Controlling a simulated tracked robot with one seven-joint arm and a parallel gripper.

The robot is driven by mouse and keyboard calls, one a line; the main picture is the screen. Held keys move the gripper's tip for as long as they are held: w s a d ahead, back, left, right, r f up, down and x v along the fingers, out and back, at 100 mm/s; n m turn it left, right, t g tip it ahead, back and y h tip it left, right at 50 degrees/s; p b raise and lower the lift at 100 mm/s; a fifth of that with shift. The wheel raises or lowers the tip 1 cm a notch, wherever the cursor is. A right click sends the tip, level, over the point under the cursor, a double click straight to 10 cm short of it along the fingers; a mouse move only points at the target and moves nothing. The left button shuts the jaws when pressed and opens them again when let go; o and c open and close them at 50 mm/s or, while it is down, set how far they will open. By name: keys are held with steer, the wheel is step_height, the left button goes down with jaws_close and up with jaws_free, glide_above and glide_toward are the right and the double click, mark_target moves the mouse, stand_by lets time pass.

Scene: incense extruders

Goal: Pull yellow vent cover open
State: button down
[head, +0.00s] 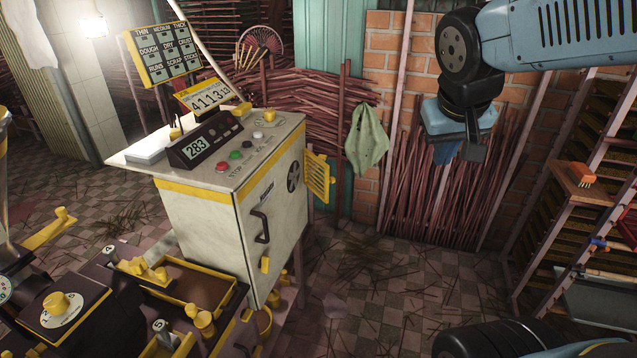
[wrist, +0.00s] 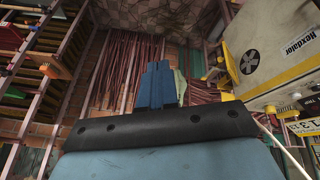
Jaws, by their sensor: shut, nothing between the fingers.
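The yellow vent cover (head: 318,178) is a slatted panel at the right side of the cream cabinet (head: 215,215) in the head view. It stands out from the cabinet's right edge, and I cannot tell how far it is swung. My gripper (head: 447,160) hangs in the air to the right of the cover, clearly apart from it. In the wrist view, the blue fingers (wrist: 159,68) are together and hold nothing. The cabinet's face with a round dark fan grille (wrist: 249,62) shows at the right there.
A green cloth (head: 367,140) hangs behind, between the cover and my gripper. Bundles of thin sticks (head: 480,195) lean on the brick wall. A wooden rack (head: 565,215) stands at the right. A machine with yellow trays (head: 190,285) fills the lower left. The floor right of the cabinet is open.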

steer(key=w+a+f+n+h, duration=0.1)
steer(key=w+a+f, duration=0.35)
steer(key=w, duration=0.25)
steer(key=w+a+f+n+h, duration=0.1)
steer(key=w+a+f, duration=0.2)
steer(key=w+a, duration=0.3)
steer(key=w+a+f+n+t+y, duration=0.1)
steer(key=w+a+f, duration=0.35)
steer(key=a, duration=0.25)
steer(key=w+a+f+n+t, duration=0.1)
steer(key=w+a+f+n, duration=0.15)
steer(key=a+f, duration=0.45)
glide_toward(322, 191)
step_height(322, 191, down, 4)
steer(key=w, duration=0.2)
steer(key=shift+w+d+m, duration=0.3)
steer(key=shift+d+m, duration=0.05)
steer(key=shift+d, duration=0.15)
